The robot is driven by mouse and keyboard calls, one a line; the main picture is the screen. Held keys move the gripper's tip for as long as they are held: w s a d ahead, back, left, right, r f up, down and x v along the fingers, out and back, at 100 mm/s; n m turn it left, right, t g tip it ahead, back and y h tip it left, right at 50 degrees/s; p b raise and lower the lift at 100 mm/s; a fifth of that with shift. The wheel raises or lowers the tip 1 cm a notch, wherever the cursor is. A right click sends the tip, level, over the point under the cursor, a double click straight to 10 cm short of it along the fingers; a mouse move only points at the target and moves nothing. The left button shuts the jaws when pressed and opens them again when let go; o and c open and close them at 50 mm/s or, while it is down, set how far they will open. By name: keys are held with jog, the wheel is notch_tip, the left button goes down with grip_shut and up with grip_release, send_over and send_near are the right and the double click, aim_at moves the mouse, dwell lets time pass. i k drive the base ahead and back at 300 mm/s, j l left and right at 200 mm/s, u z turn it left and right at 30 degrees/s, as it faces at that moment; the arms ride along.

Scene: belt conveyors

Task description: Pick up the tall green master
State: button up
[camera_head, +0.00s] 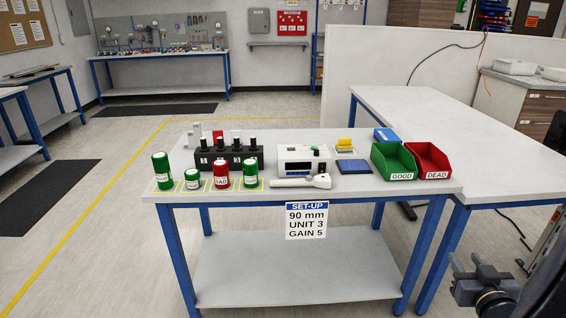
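Several labelled cylinder masters stand in a row along the front left of the white table. The tall green master (162,171) is the leftmost, upright, and looks the tallest. To its right are a short green master (193,180), a red master (221,176) and another green master (250,174). My gripper (470,280) shows only in part at the lower right corner, low and far from the masters. Its fingers are too unclear to tell whether it is open or shut.
Behind the masters is a black block (229,158) with black-topped pegs. To the right are a white gauge unit (304,159), a white probe-like tool (302,183), a green GOOD bin (396,163) and a red DEAD bin (430,160). A set-up sign (306,221) hangs at the front edge.

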aim_at(163, 172)
jog(key=i+j+u, duration=0.1)
jog(key=u, duration=0.3)
jog(key=i+j+u, duration=0.1)
jog(key=u, duration=0.3)
jog(key=i+j+u, duration=0.1)
jog(key=u, duration=0.25)
jog(key=i+l+u, duration=0.1)
jog(key=i+u, duration=0.4)
jog(key=i, duration=0.9)
